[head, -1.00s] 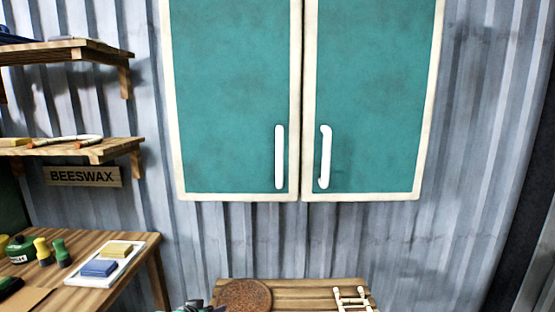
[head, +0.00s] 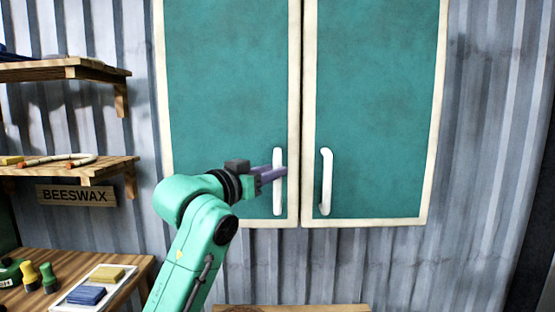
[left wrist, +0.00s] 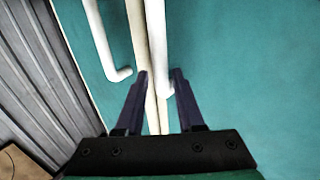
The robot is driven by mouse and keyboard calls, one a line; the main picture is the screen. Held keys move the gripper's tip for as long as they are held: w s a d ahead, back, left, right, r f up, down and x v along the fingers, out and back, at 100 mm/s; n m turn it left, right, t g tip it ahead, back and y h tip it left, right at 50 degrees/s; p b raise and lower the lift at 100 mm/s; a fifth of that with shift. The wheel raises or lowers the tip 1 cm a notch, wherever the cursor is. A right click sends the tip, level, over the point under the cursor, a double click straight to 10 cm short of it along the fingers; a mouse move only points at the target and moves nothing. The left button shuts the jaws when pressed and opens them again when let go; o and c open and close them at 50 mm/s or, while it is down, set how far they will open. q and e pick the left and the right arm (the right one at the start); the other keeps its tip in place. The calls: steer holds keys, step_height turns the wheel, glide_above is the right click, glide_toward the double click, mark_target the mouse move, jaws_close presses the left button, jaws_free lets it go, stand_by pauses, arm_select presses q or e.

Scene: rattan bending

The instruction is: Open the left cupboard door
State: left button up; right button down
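The cupboard's left door (head: 225,90) is teal with a cream frame and is closed. Its upright white handle (head: 277,200) is near the right edge. The right door (head: 375,90) is also closed, with its own white handle (head: 325,180). My left gripper (head: 283,173) is at the left door's handle, its fingers crossing in front of the handle's middle. In the left wrist view the gripper (left wrist: 160,74) is open, with a white handle (left wrist: 157,40) showing between its fingers. I cannot tell how deep the handle sits between them. My right gripper is not in view.
A wooden surface (head: 320,308) shows at the bottom edge. The corrugated wall right of the cupboard (head: 480,150) is clear.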

arm_select(q)
steer(key=x, duration=0.2)
steer(key=shift+w+d+r+p, duration=0.1)
steer(key=shift+w+d+p, duration=0.05)
steer(key=shift+w+p, duration=0.15)
steer(key=shift+w+d+f, duration=0.1)
steer(key=shift+w+f, duration=0.1)
steer(key=shift+s+r, duration=0.1)
jaws_close()
stand_by(0.9)
